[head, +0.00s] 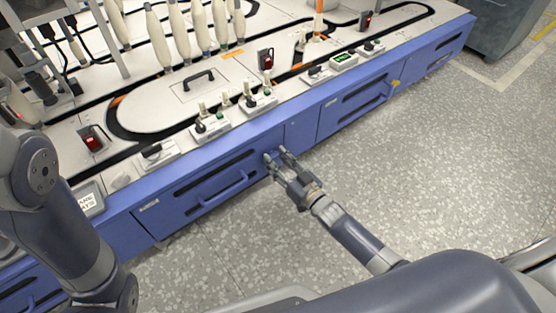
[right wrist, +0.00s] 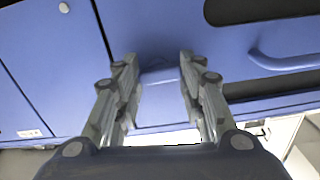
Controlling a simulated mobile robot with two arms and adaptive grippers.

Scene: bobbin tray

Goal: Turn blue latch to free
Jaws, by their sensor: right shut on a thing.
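The blue latch (right wrist: 158,75) is a small raised piece on the blue front panel. In the right wrist view it lies between the two fingers of my right gripper (right wrist: 158,60), which is shut on it. In the head view my right gripper (head: 275,157) reaches up to the panel, just right of the drawer with the blue handle (head: 222,188). The fingers hide most of the latch there, and its exact angle is hard to tell. My left arm shows at the left edge, but its gripper is out of view.
The white bench top (head: 200,92) above carries several bobbins, a black track and switch boxes. A small yellow piece (head: 395,84) sits on the blue front further right. The speckled floor (head: 440,160) in front is clear. A grey cabinet (head: 500,28) stands at the upper right.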

